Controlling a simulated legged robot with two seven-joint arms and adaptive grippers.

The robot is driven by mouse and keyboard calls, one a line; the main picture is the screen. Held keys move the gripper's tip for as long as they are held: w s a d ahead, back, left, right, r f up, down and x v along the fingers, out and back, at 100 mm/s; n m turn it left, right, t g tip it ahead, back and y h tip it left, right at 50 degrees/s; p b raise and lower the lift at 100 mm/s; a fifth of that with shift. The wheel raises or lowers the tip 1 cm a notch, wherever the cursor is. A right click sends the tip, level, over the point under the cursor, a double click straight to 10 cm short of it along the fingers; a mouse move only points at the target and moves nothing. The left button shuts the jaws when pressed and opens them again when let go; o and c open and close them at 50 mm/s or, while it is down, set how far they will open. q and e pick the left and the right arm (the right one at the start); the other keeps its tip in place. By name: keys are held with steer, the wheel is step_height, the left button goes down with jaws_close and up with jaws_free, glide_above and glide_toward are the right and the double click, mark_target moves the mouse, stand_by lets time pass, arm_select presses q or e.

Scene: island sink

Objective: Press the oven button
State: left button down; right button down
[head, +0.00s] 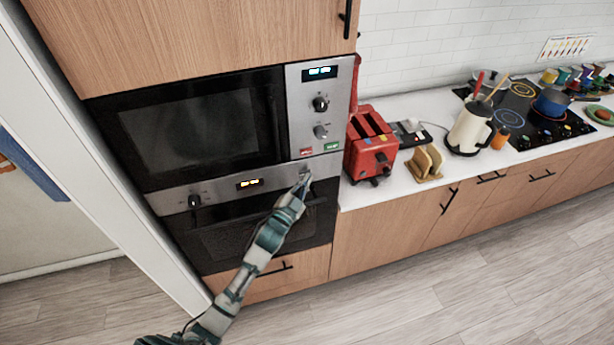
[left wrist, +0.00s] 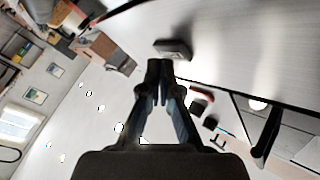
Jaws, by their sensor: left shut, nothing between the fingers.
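The built-in oven (head: 255,225) has a steel control strip with a lit display (head: 250,183) and a black knob (head: 194,201). My left gripper (head: 303,182) is at the right end of this strip, where a small grey oven button (head: 305,171) shows just above the fingertips. In the left wrist view my left gripper (left wrist: 160,66) is shut and empty. Its tips lie just short of a dark, block-shaped button (left wrist: 173,48) on a bright metal panel (left wrist: 230,50). I cannot tell whether they touch it. My right gripper is out of view.
A microwave (head: 190,130) with knobs and red and green buttons sits above the oven. A red toaster (head: 370,145) stands on the counter to the right, near a bread rack (head: 427,163) and a kettle (head: 468,130). The floor (head: 460,285) in front is clear.

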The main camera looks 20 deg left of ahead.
arm_select(q)
steer(key=shift+w+a, duration=0.1)
steer(key=shift+a, duration=0.15)
steer(key=shift+s+d+f+p, duration=0.45)
steer(key=shift+s+d+p, duration=0.05)
steer(key=shift+s+d, duration=0.15)
steer(key=shift+s, duration=0.05)
steer(key=s+d, duration=0.1)
steer(key=s+d+p, duration=0.1)
steer(key=s, duration=0.1)
steer(key=shift+s+d+r, duration=0.1)
steer(key=shift+s+d, duration=0.05)
steer(key=shift+d, duration=0.05)
steer(key=shift+d, duration=0.1)
